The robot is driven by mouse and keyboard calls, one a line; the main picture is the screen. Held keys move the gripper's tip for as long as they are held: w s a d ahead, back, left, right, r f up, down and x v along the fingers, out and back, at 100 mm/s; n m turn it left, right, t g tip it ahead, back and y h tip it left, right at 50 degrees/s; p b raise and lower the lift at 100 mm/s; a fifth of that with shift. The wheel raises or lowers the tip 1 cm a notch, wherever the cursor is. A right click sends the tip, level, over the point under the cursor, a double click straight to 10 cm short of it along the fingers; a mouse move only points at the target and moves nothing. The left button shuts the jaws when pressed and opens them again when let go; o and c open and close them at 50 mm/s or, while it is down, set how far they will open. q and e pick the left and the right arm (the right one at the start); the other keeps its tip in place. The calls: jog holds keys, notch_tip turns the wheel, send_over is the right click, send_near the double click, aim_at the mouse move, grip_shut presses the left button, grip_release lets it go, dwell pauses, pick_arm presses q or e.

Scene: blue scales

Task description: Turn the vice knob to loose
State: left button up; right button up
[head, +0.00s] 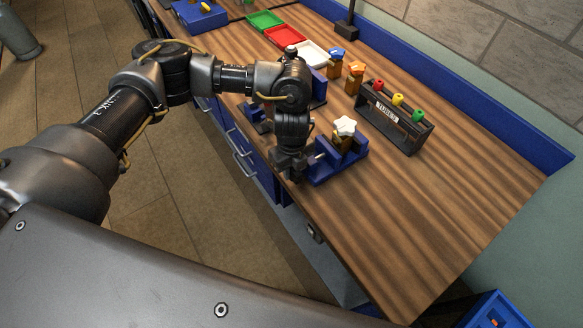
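A blue vice (348,168) sits near the front edge of the wooden bench. A wooden block with a white star-shaped top (345,126) stands upright at the vice. My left gripper (291,172) points down right beside the vice's left, front end and overlaps it in the head view. The vice knob is not clearly visible; that end of the vice is hidden behind the gripper. I cannot tell whether the gripper touches it, or whether its fingers are open or shut. My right gripper is not in view.
Behind the vice stand blocks with a blue star top (337,53) and an orange star top (356,69). A dark rack (394,118) with red, yellow and green knobs stands to the right. Green, red (284,36) and white trays lie farther back. The bench's right part is clear.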

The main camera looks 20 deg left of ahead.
pick_arm(q)
grip_shut()
jog(key=shift+a+f+g+h+b, duration=0.1)
jog(key=shift+f+g+h+b, duration=0.2)
jog(key=shift+b, duration=0.15)
jog(key=shift+f+g+h+b, duration=0.2)
jog(key=shift+g+h+b, duration=0.6)
jog(key=shift+h+b, duration=0.2)
jog(key=shift+g+h+b, duration=0.35)
jog(key=shift+g+h, duration=0.05)
jog(key=shift+h, duration=0.1)
jog(key=shift+r+g+h+b, duration=0.2)
jog(key=shift+g+h+b, duration=0.1)
jog(key=shift+r, duration=0.1)
jog(key=shift+o, duration=1.3)
grip_release()
